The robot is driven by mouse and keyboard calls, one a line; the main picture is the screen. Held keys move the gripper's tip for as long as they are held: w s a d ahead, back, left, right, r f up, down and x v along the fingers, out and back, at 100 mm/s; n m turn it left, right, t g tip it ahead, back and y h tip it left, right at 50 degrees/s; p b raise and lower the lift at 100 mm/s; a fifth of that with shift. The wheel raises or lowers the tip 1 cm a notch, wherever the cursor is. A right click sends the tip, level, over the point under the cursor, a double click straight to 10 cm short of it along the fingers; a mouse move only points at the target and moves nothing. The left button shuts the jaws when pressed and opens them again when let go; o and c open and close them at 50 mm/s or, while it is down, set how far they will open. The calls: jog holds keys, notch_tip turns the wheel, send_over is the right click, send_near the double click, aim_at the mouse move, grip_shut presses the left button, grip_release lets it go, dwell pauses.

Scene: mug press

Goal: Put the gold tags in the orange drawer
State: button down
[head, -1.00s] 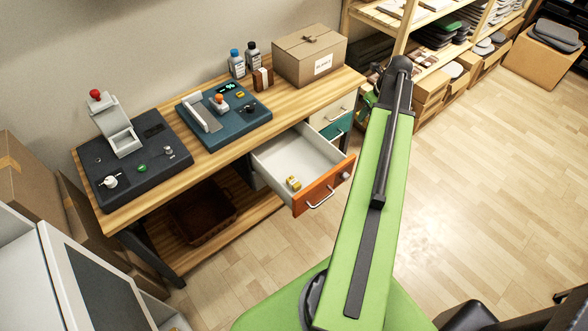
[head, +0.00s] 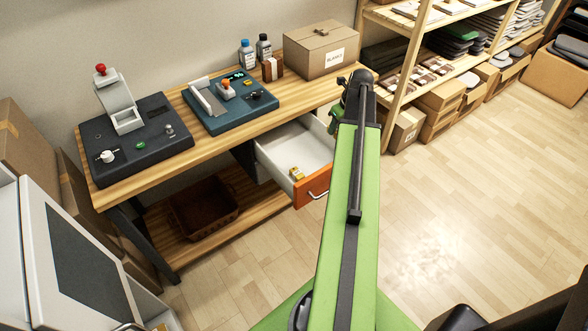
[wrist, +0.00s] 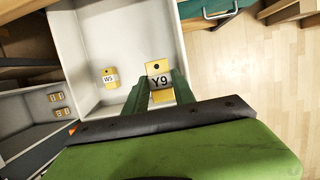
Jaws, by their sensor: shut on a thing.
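The orange drawer (head: 312,187) stands pulled out under the bench, with a pale, open inside. One gold tag (head: 297,173) lies in it; in the wrist view this tag (wrist: 110,77), marked W5, lies flat on the drawer floor. My gripper (wrist: 158,92) is shut on a second gold tag (wrist: 159,70), marked Y9, between its green fingers. The held tag appears over the right part of the drawer, near its side wall; its height above the floor is unclear. In the head view, my arm hides the drawer's right end and the held tag.
A teal drawer front (wrist: 205,8) shows beside the orange drawer. Small tan labelled pieces (wrist: 59,104) show at the wrist view's left. The bench top bears a black press (head: 130,140), a blue device (head: 230,103) and a cardboard box (head: 320,50). Open floor lies right.

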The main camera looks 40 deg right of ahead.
jog(key=a+b+x, duration=0.1)
jog(key=b+x, duration=0.3)
jog(key=x, duration=0.1)
jog(key=s+a+b+x, duration=0.1)
jog(key=b+x, duration=0.4)
jog(key=s+a+b+x, duration=0.1)
jog(key=b+x, duration=0.3)
jog(key=x, duration=0.2)
jog(key=shift+f, duration=0.3)
jog(key=shift+r, duration=0.2)
jog(key=shift+f, duration=0.1)
jog(key=c, duration=1.5)
grip_release()
jog(key=shift+f, duration=0.1)
jog(key=o, duration=0.5)
jog(key=shift+c, duration=0.2)
